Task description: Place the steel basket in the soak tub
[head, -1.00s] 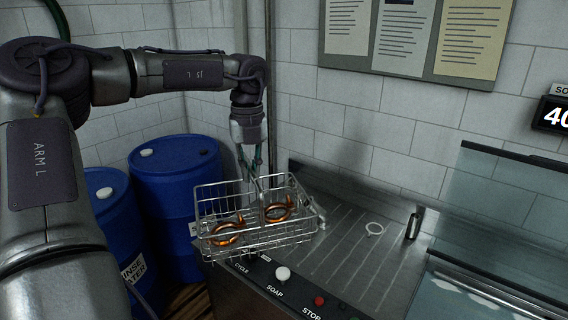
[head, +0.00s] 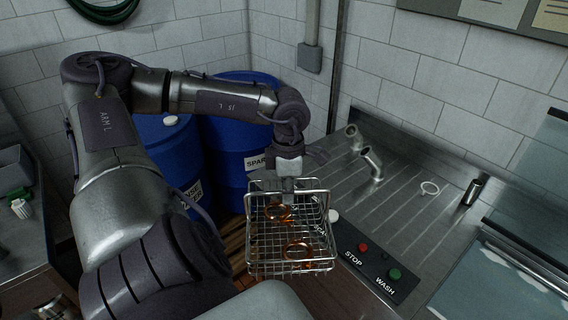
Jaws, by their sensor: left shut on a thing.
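The steel basket (head: 329,247) is a wire basket holding two copper-coloured rings (head: 299,249). It hangs in front of the steel counter's left end, above a wooden slatted floor. My left gripper (head: 288,192) is above the basket's far side and shut on it; the fingertips are partly hidden by the wires. A water-filled tub (head: 530,273) with a metal rim, which looks like the soak tub, shows at the lower right and is cut off by the frame. The basket is well left of it. My right gripper is not in view.
Blue barrels (head: 221,140) stand behind my left arm. A clear panel (head: 545,190) rises behind the tub.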

